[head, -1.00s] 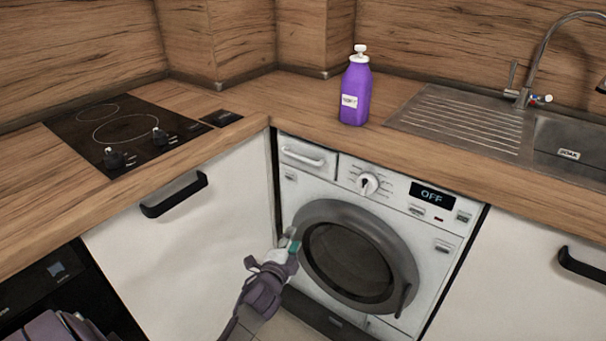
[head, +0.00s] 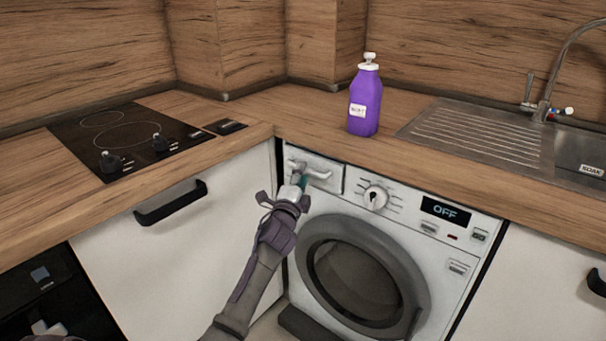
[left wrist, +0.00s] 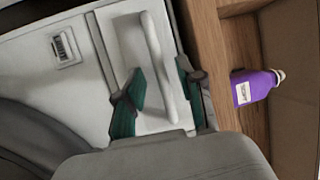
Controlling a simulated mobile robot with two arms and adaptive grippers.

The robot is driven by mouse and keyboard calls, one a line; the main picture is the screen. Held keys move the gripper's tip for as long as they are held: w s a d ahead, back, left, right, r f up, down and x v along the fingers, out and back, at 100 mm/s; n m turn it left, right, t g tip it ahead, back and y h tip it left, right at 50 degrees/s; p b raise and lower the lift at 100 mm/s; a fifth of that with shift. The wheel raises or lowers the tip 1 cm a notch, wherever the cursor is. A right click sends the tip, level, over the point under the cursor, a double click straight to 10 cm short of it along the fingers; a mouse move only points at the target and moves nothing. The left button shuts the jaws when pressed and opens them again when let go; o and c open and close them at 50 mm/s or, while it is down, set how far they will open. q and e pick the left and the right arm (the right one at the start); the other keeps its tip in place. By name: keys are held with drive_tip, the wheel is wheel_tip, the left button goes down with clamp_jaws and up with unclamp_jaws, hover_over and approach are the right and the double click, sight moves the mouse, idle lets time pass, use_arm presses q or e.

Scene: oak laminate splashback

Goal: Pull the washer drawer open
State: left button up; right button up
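The washer (head: 455,225) stands under the counter. Its white drawer (head: 334,180) is at the upper left of its front and looks flush with the panel. The drawer's bar handle (head: 318,173) is partly hidden behind my left gripper (head: 299,178). In the left wrist view the handle (left wrist: 158,62) runs between the two green-padded fingers of my left gripper (left wrist: 158,97). The fingers are apart, one on each side of the handle, with gaps showing. The drawer front (left wrist: 122,42) lies behind them. My right gripper is in neither current view.
The wooden counter (head: 270,105) overhangs just above the drawer. A purple bottle (head: 364,104) stands on it. A cabinet handle (head: 170,204) sticks out left of my arm. The round washer door (head: 411,255) is below the drawer, and a dial (head: 375,197) is right of it.

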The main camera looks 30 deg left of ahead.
use_arm(q)
drive_tip(key=shift+x, duration=0.95)
clamp_jaws()
